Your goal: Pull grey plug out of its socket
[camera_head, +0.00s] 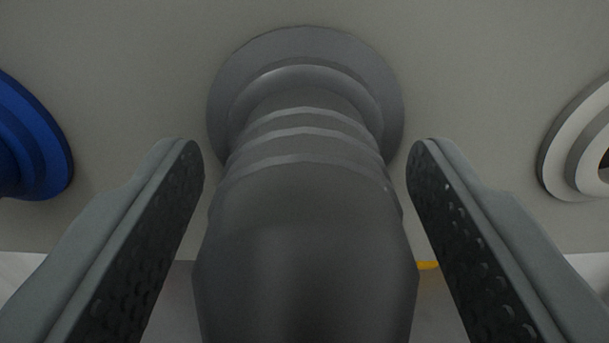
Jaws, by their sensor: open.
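The grey plug (305,225) is a thick, ribbed cylinder in the middle of the view, running from the bottom edge up to the wall. Its far end sits in a round grey socket (232,88) with a wide flange on the panel. My gripper (305,150) is open, with one dark-padded finger on each side of the plug. A narrow gap shows between each fingertip and the plug.
A blue round fitting (35,145) is on the panel at the left edge. A white ring-shaped socket (570,150) with a dark opening is at the right edge. A small yellow patch (428,265) shows below the panel.

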